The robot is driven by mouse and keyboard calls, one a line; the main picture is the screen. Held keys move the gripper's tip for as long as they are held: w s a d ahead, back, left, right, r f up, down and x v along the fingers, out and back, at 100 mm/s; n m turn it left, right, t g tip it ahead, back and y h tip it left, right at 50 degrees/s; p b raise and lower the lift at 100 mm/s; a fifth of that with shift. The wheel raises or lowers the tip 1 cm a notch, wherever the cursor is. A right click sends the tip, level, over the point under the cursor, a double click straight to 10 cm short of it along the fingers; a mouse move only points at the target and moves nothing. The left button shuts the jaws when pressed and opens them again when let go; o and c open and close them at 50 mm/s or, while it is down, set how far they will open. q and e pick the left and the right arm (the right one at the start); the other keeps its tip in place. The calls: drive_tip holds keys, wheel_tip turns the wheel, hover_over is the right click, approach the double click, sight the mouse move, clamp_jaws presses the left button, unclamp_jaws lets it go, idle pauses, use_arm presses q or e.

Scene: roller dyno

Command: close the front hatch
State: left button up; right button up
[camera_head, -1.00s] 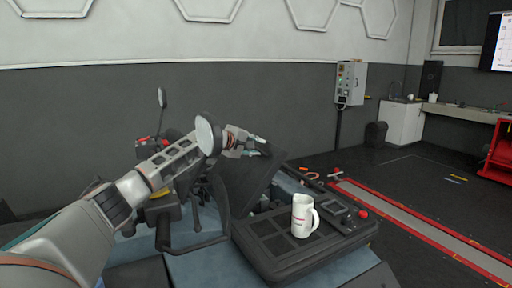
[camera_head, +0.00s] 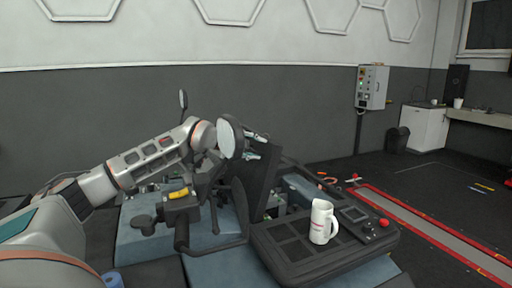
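The front hatch (camera_head: 257,180) is a dark panel standing raised, close to upright, at the left side of an opening in the vehicle's front. My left gripper (camera_head: 257,146) is at the upper left edge of the hatch. Its two fingers are spread apart, with one above the other in the picture. It overlaps the hatch's top, and I cannot tell whether it touches. My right gripper is not in view.
A white mug (camera_head: 322,222) stands on the dark console (camera_head: 290,252) to the right of the hatch. A red button (camera_head: 384,222) is at the console's right end. A grey control box (camera_head: 371,87) hangs on the wall.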

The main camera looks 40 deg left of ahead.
use_arm(q)
drive_tip(key=shift+d+r, duration=0.15)
drive_tip(key=shift+r, duration=0.55)
drive_tip(key=shift+f, duration=0.2)
drive_tip(key=b+v, duration=0.2)
drive_tip(key=v, duration=0.5)
drive_tip(key=shift+s, duration=0.25)
